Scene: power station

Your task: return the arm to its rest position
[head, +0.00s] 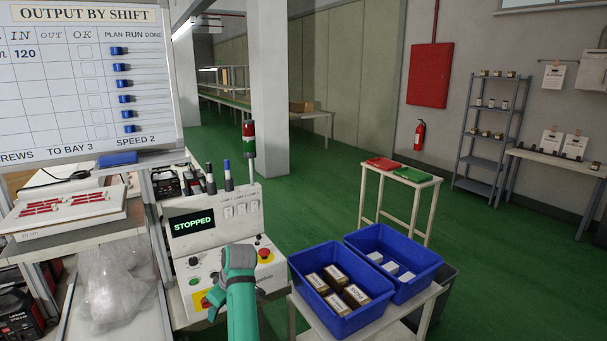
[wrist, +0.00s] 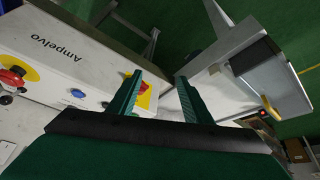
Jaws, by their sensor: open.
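My green arm (head: 240,285) rises from the bottom of the head view, in front of the control console. Its bent upper part covers some of the console's panel; the fingertips cannot be made out there. In the wrist view my gripper (wrist: 158,90) is open, its two green fingers apart with nothing between them. The control console (head: 225,215) has a screen reading STOPPED. A red button (head: 264,253) on a yellow plate shows on its right side. The panel also shows in the wrist view (wrist: 60,60), left of the fingers.
Two blue bins (head: 338,313) (head: 408,292) with small boxes stand on a table right of my arm. A whiteboard (head: 85,80) and a workbench (head: 75,228) are at the left. A stand (head: 395,204) holds red and green trays. Green floor (head: 320,190) is open behind.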

